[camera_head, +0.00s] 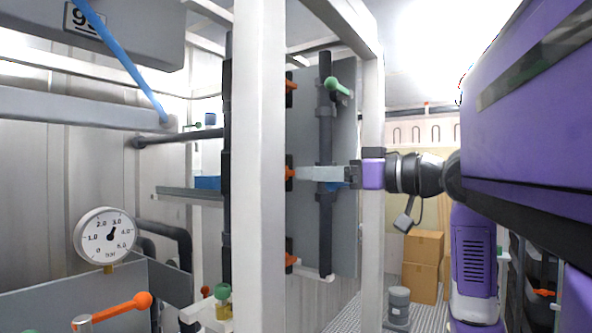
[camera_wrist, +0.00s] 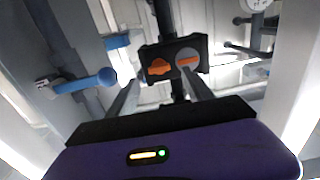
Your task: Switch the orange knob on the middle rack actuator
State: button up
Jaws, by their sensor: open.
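The middle rack actuator (camera_wrist: 174,45) is a black box in the wrist view. On its face are an orange knob (camera_wrist: 158,67) at left and a grey round dial with an orange bar (camera_wrist: 187,59) at right. In the head view the middle orange knob (camera_head: 290,172) shows at the left end of my gripper (camera_head: 300,173). My gripper also shows in the wrist view (camera_wrist: 160,80), open, with its two fingers apart and pointing toward the box, one on each side of the knob in the picture. I cannot tell whether they touch it.
Similar orange knobs sit above (camera_head: 291,86) and below (camera_head: 291,261). A white upright post (camera_head: 259,170) stands left of them; another post (camera_head: 372,230) stands beside my wrist. A blue-handled lever (camera_wrist: 85,82) lies left in the wrist view. A pressure gauge (camera_head: 105,236) is at left.

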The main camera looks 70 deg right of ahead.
aim_at(292, 173)
jog(key=shift+p+x, duration=0.7)
jog(key=shift+x, duration=1.9)
grip_shut()
